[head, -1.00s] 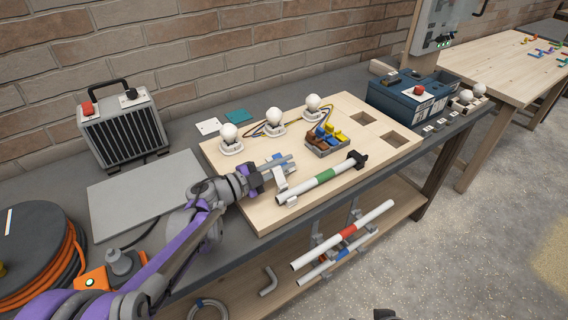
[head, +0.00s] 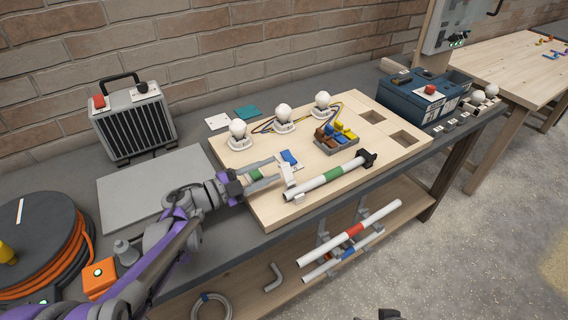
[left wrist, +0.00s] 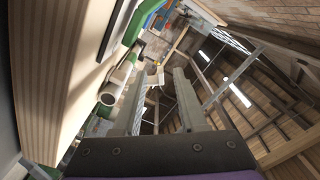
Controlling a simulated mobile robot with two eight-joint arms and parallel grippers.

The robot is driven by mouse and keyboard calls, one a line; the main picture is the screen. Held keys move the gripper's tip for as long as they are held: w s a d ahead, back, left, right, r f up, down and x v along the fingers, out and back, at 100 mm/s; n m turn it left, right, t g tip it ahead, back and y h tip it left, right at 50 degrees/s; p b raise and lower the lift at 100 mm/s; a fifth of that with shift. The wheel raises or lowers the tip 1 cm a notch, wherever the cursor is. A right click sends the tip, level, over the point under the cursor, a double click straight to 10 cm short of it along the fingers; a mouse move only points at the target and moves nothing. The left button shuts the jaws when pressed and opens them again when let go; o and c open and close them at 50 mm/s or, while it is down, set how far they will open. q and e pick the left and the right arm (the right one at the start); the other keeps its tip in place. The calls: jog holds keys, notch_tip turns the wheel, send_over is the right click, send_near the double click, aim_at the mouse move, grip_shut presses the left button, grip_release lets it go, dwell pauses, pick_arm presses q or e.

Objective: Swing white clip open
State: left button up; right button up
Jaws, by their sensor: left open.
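The white clip (head: 288,176) stands up from the wooden board (head: 262,213), by the left end of a white pipe with a green band (head: 328,179). My left gripper (head: 277,169) is open and empty just left of the clip. Its fingertips point right, close to the clip; I cannot tell whether they touch it. In the left wrist view the two fingers (left wrist: 160,100) are well apart, with a small pale piece showing between their far ends. The pipe end lies left of them there. The jaws of my right gripper do not show.
Three white bulbs (head: 284,112) stand along the board's back. A tray of coloured connectors (head: 336,137) sits behind the pipe. A blue case (head: 412,99) is at the right. A grey plate (head: 150,185) lies left of the board. A red-banded pipe (head: 352,231) hangs below the front edge.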

pick_arm(q)
jog(key=shift+v, duration=1.7)
jog(key=w+a+r+n+t+y+p, duration=0.1)
jog(key=a+r+n+t+y+p, duration=0.3)
jog(key=r+n+t+y, duration=0.5)
jog(key=s+a+n+g+y+p, duration=0.1)
jog(key=s+a+n+g+y, duration=0.15)
jog(key=a+n+y, duration=0.4)
jog(key=s+d+f+n+g+p, duration=0.2)
jog(key=s+f+g, duration=0.4)
jog(key=s, duration=0.6)
jog(key=s+d+f+n+g+p, duration=0.2)
jog(key=s+f+n+g, duration=0.2)
jog(key=s+f, duration=0.4)
jog(key=s+g+h, duration=0.1)
jog(key=s, duration=0.2)
jog(key=shift+s+g, duration=0.35)
